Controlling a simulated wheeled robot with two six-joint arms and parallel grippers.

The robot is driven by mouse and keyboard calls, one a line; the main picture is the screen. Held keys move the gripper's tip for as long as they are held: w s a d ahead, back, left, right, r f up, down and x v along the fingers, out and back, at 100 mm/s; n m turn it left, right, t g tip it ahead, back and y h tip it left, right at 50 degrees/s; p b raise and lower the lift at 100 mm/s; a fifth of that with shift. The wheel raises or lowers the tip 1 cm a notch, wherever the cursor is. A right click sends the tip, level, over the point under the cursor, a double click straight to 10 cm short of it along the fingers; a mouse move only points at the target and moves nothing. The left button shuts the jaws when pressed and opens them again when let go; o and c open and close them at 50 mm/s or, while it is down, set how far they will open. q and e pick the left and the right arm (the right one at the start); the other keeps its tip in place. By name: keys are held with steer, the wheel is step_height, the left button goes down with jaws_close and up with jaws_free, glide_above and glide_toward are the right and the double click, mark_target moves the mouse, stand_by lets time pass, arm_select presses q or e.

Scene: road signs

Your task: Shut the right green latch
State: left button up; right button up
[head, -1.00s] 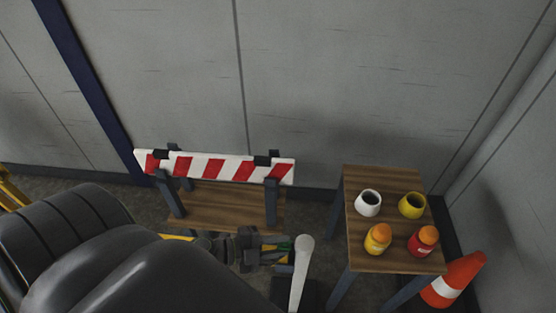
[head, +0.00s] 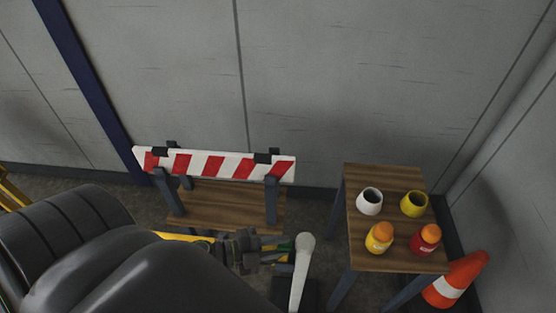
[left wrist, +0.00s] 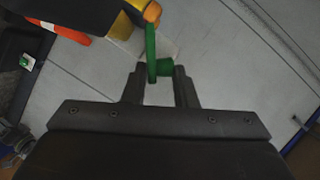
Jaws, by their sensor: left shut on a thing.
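In the left wrist view, the green latch (left wrist: 151,52) is a narrow upright bar with a short green stub to its right. Its upper end meets an orange and yellow part (left wrist: 148,12). My left gripper (left wrist: 160,72) is shut on the latch, with a dark finger on each side of the green piece. In the head view, my left gripper (head: 272,252) is low in the middle, and a bit of green (head: 286,245) shows at its tip. Which side this latch is on cannot be told. My right gripper is out of view.
A small wooden table (head: 362,240) at right holds a white cup, a yellow cup and two bottles. An orange cone (head: 455,280) stands beside it. A pale post (head: 302,270) rises near my gripper.

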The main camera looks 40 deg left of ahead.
arm_select(q)
steer(key=shift+s+d+f+m+t+b, duration=0.25)
steer(key=shift+f+m+t+b, duration=0.3)
steer(key=shift+m+b, duration=0.85)
stand_by(0.9)
steer(key=shift+s+d+f+m+t+b, duration=0.15)
steer(key=shift+f+m+t+b, duration=0.15)
steer(key=shift+b, duration=0.85)
steer(key=shift+s+f+m+t+b, duration=0.15)
steer(key=shift+m+b, duration=0.25)
steer(key=shift+b, duration=0.7)
stand_by(3.5)
